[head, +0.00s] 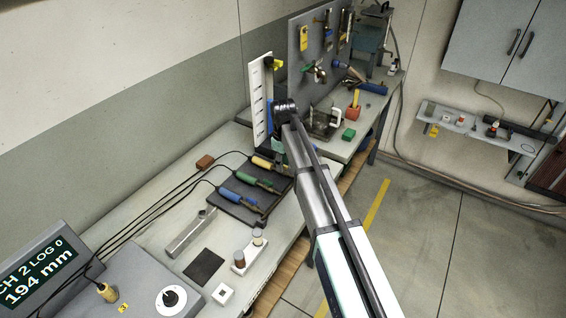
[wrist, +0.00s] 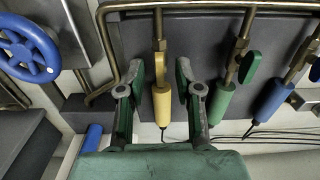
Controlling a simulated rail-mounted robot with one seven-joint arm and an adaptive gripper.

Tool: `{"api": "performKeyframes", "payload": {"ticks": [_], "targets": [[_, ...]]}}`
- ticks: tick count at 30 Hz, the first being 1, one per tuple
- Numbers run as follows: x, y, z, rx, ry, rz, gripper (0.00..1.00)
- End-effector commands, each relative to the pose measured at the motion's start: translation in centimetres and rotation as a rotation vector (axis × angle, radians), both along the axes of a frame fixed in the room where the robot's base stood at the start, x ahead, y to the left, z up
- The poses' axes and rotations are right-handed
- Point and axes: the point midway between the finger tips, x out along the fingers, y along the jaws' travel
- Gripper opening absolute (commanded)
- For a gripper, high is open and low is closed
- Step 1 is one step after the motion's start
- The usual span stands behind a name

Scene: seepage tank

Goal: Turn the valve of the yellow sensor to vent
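The yellow sensor (wrist: 161,104) lies on a dark panel, joined to a brass valve fitting (wrist: 158,50) on a pipe; in the head view the yellow sensor (head: 262,163) is partly behind my arm. My gripper (wrist: 160,75) is open in the wrist view, with one finger on each side of the yellow sensor and its fitting. A gap shows on both sides, and nothing is held. In the head view, my arm covers most of the gripper.
The green sensor (wrist: 220,101) and its green handle (wrist: 249,66) are close right of the gripper, with the blue sensor (wrist: 270,100) beyond. A blue handwheel (wrist: 28,48) is at left. A display (head: 38,272) reads "CH 2 LOG 0 194 mm". Cables cross the bench.

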Motion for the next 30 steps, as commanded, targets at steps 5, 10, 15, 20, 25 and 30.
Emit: {"api": "performKeyframes", "payload": {"ticks": [5,10,15,20,25,30], "targets": [[0.00,0.00,0.02,0.000,0.000,0.000,0.00],[-0.01,0.00,0.02,0.000,0.000,0.000,0.00],[-0.01,0.00,0.01,0.000,0.001,-0.011,0.00],[-0.02,0.00,-0.01,0.000,0.001,-0.054,0.00],[0.00,0.01,-0.03,0.000,0.001,-0.147,0.00],[0.00,0.00,-0.05,0.000,0.001,-0.286,0.00]]}}
